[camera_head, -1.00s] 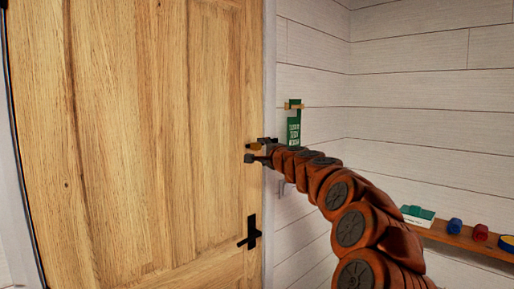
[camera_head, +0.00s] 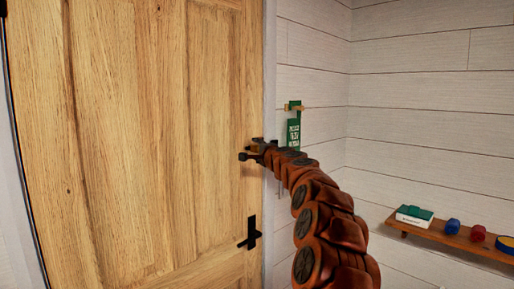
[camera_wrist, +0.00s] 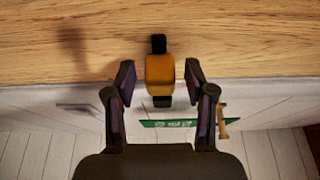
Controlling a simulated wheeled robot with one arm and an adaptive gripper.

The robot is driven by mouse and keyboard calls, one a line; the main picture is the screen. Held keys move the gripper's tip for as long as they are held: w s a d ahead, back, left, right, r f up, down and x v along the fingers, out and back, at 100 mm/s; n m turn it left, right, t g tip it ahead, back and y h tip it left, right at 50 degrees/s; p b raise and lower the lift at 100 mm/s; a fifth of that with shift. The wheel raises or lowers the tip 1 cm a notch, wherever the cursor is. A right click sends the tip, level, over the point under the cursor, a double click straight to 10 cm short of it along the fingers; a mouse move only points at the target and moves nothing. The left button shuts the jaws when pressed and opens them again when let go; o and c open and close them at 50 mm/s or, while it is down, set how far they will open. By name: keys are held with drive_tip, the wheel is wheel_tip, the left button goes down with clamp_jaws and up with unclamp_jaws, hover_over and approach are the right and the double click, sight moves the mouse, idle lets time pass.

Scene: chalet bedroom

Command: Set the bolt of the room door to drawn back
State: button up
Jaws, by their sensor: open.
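The wooden room door (camera_head: 140,130) stands at the left in the head view, with a black handle (camera_head: 250,233) low near its right edge. My gripper (camera_head: 249,152) is at the door's right edge, well above the handle. In the wrist view, the bolt (camera_wrist: 160,72) shows as an orange-yellow block with black ends, at the seam between door and frame. My open gripper (camera_wrist: 160,84) has one finger on each side of the block, with a gap visible at both sides. In the head view my gripper mostly hides the bolt.
A green hanging tag (camera_head: 293,131) hangs on a small wooden peg on the white wall, close right of my gripper. A wooden shelf (camera_head: 455,238) with several small coloured items is at the lower right. The wall between is bare.

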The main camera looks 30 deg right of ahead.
drive_tip(key=shift+w, duration=0.3)
drive_tip(key=shift+c, duration=0.2)
clamp_jaws()
idle(0.5)
